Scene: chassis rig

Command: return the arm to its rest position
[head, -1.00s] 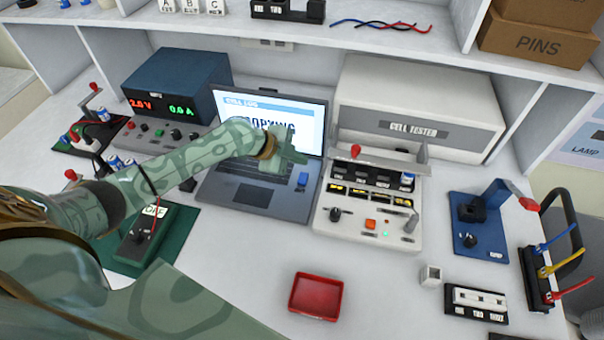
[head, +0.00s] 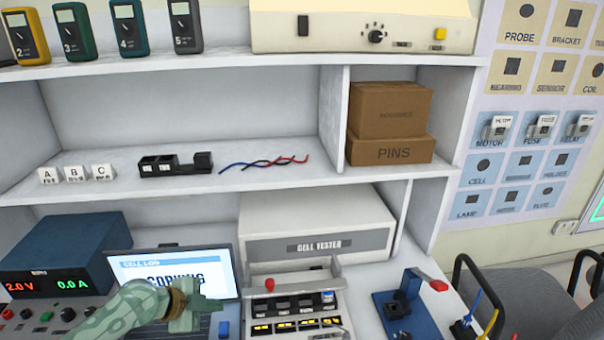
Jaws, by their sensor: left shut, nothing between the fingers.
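My left arm, patterned in green, comes in from the bottom left of the head view. Its left gripper (head: 205,312) is shut and empty, in front of the lower part of the laptop (head: 180,262). The gripper and wrist hide part of the screen, which shows a "CELL LOG" heading. The cell tester (head: 315,235) stands to the right of the gripper, with its slotted panel (head: 295,312) in front. My right gripper is not in view.
A blue power supply (head: 65,245) reading 2.0 V and 0.0 A stands left of the laptop. A blue fixture (head: 405,318) is at the right. Shelves above hold cardboard boxes (head: 390,150), lettered blocks (head: 75,174) and several meters (head: 128,28). A chair (head: 560,285) stands at the far right.

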